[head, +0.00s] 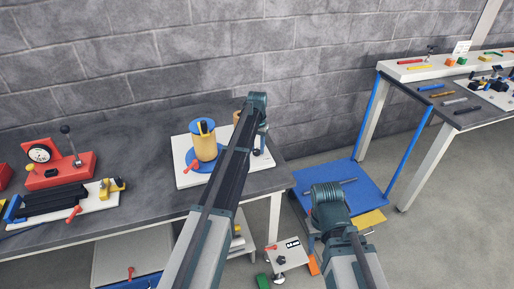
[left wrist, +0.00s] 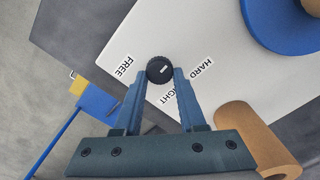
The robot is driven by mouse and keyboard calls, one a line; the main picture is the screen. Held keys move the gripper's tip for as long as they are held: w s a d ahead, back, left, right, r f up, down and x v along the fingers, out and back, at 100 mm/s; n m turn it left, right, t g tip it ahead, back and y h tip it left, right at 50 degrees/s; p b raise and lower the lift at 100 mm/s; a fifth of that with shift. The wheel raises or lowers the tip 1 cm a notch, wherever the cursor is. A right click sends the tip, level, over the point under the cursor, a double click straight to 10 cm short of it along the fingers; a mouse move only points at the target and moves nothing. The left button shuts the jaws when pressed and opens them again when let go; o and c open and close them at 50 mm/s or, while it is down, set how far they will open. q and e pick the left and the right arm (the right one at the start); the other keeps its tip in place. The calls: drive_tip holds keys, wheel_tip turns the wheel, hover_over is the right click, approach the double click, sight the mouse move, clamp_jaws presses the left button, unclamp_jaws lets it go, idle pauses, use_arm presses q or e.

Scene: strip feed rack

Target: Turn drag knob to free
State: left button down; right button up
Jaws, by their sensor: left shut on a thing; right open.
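The black round drag knob (left wrist: 160,70) sits on a white base plate (left wrist: 190,45) in the left wrist view. Its white mark points right, toward the printed word HARD. FREE is printed to its left, and a partly hidden word ending in IGHT is below right. My left gripper (left wrist: 160,76) is shut on the knob, one finger on each side. In the head view my left gripper (head: 260,143) reaches down at the right end of the white plate (head: 186,178). My right gripper (head: 313,240) is low at centre right, away from the knob; its fingers are mostly hidden.
A yellow and blue spool (head: 205,145) and a red lever (head: 192,167) stand on the plate. A tan cylinder (left wrist: 255,140) is close to my left gripper. A red gauge device (head: 58,165) is on the left bench. A blue shelf (head: 362,187) is at right.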

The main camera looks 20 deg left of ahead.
sight(257, 150)
use_arm(q)
drive_tip(key=shift+m, duration=0.4)
drive_tip(key=shift+c, duration=2.4)
unclamp_jaws()
wheel_tip(257, 150, up, 14)
drive_tip(key=p, duration=1.3)
drive_tip(key=shift+p, duration=0.4)
drive_tip(key=shift+f, duration=0.15)
